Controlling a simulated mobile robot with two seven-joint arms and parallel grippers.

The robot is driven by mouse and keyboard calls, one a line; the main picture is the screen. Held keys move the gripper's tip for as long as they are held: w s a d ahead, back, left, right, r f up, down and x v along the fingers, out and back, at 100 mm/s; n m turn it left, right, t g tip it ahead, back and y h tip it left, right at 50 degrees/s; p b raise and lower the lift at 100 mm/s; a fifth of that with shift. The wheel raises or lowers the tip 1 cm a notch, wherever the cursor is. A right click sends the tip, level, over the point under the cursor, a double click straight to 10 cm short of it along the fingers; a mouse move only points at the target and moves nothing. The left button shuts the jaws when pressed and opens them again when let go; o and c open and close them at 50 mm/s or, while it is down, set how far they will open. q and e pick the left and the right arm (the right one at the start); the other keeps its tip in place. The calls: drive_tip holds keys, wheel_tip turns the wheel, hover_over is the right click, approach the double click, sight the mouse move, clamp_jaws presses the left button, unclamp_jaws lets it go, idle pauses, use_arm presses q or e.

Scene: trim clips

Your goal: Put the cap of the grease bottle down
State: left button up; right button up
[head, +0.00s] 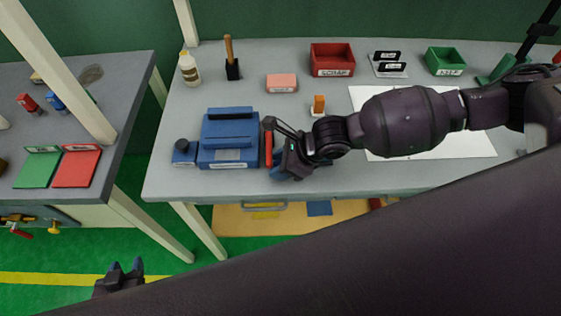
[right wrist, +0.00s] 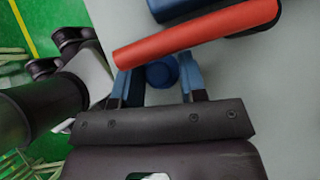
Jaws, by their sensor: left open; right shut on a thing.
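My right gripper (head: 283,170) is low over the bench's front part, just right of the blue device. In the right wrist view its two blue fingers (right wrist: 160,84) are shut on a small round dark-blue piece, which looks like the cap (right wrist: 162,72). The cap is just in front of a red bar (right wrist: 200,36); I cannot tell whether it touches the bar or the bench. In the head view the cap is hidden by the gripper. My left gripper (head: 124,272) is open and empty over the green floor.
The blue device (head: 228,138) and its red bar (head: 268,149) are close left of my right gripper. A red bin (head: 332,60), a green bin (head: 445,61), a pink block (head: 281,83) and a white sheet (head: 440,143) are on the bench (head: 215,95). Bare bench lies left of the pink block.

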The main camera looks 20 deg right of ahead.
drive_tip(key=shift+f, duration=0.1)
drive_tip(key=o, duration=0.9)
drive_tip(key=shift+o, duration=0.3)
drive_tip(key=shift+r, duration=0.2)
drive_tip(key=v, duration=1.2)
drive_tip(key=shift+f, duration=0.1)
